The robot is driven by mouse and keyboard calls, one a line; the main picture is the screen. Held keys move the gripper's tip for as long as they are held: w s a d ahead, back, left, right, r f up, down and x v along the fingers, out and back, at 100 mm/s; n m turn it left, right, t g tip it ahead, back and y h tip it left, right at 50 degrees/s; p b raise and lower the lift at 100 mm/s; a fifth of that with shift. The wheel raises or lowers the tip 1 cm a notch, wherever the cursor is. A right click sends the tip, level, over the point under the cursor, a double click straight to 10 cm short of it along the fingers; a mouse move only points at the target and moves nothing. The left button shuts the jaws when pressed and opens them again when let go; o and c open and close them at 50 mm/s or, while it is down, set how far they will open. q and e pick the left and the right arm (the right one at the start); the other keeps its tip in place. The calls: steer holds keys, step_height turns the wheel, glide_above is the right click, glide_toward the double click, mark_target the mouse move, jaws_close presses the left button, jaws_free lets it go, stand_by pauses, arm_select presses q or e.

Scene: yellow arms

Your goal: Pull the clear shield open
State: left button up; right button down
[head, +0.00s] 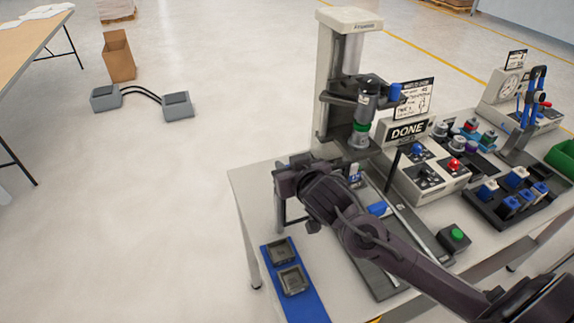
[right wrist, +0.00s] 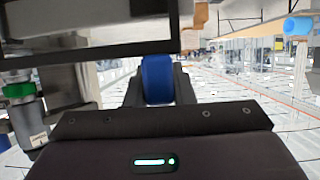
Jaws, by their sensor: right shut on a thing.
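My right gripper (head: 292,180) is at the left side of the press station (head: 349,70), over the near-left part of the table. In the right wrist view, my right gripper (right wrist: 158,90) is shut on a blue handle (right wrist: 157,72), with one dark finger on each side. A dark frame (right wrist: 90,52) crosses the top left of that view, just above the handle. It looks like the edge of the clear shield, whose pane is hard to make out. In the head view my wrist hides the handle and most of the shield. My left gripper is not in view.
A blue mat (head: 305,306) with two dark metal parts lies at the table's front left. A green button box (head: 456,238), a DONE sign (head: 408,131) and a rack of blue parts (head: 497,201) stand to the right. Open floor lies left.

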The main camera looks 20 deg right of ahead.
steer(key=c, duration=1.3)
jaws_free()
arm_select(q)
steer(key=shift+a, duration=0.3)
arm_select(e)
steer(key=shift+o, duration=0.3)
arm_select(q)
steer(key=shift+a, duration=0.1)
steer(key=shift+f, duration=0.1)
arm_select(e)
steer(key=shift+s, duration=0.15)
steer(key=shift+s, duration=0.3)
arm_select(q)
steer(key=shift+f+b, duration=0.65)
steer(key=shift+b, duration=0.1)
arm_select(e)
steer(key=v, duration=0.7)
steer(key=shift+r, duration=0.1)
